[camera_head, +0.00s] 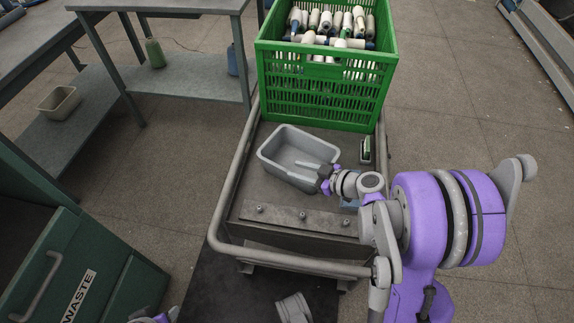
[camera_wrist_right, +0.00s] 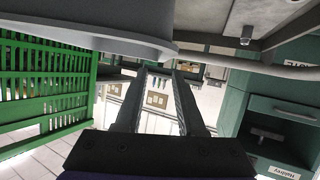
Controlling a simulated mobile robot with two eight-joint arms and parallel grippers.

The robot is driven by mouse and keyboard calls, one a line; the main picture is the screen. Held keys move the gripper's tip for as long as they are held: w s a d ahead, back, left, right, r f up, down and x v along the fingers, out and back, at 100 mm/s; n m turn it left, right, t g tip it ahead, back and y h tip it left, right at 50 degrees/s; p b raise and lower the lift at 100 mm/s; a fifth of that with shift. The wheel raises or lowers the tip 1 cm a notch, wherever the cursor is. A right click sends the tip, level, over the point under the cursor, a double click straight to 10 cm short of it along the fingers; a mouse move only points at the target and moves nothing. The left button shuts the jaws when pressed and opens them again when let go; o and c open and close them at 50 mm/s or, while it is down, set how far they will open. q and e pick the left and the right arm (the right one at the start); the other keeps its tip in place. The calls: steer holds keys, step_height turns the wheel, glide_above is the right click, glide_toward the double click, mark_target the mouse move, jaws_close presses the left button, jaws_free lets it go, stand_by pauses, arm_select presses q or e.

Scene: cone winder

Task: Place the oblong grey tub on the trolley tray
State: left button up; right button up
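The oblong grey tub (camera_head: 284,171) is at the middle of the trolley tray (camera_head: 262,190), in front of the green crate. It looks upright and empty, and appears to rest on the tray. My right gripper (camera_head: 314,168) is at the tub's right end, with its fingers over or against the rim; contact is unclear. In the right wrist view my right gripper (camera_wrist_right: 160,75) has its two fingers apart, with background visible between them. A smooth grey surface (camera_wrist_right: 90,35), probably the tub, fills the upper left there.
The green crate (camera_head: 318,95) of yarn cones stands at the tray's back. A small green-and-white item (camera_head: 366,149) lies right of the tub. A bar with pegs (camera_head: 300,217) crosses the tray's front. A rail (camera_head: 226,200) edges the trolley. A waste bin (camera_head: 85,270) stands left.

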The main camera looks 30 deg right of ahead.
steer(key=s+a+r+m+g+h, duration=0.1)
steer(key=s+a+m+g+h, duration=0.2)
steer(key=s, duration=0.7)
steer(key=s+a+r+m+g+h, duration=0.1)
steer(key=s+a+m+g+h, duration=0.2)
steer(key=s+a, duration=0.3)
steer(key=s+g, duration=0.1)
steer(key=s, duration=0.4)
steer(key=shift+r+m+p, duration=0.35)
steer(key=shift+m, duration=0.05)
steer(key=shift+s, duration=0.15)
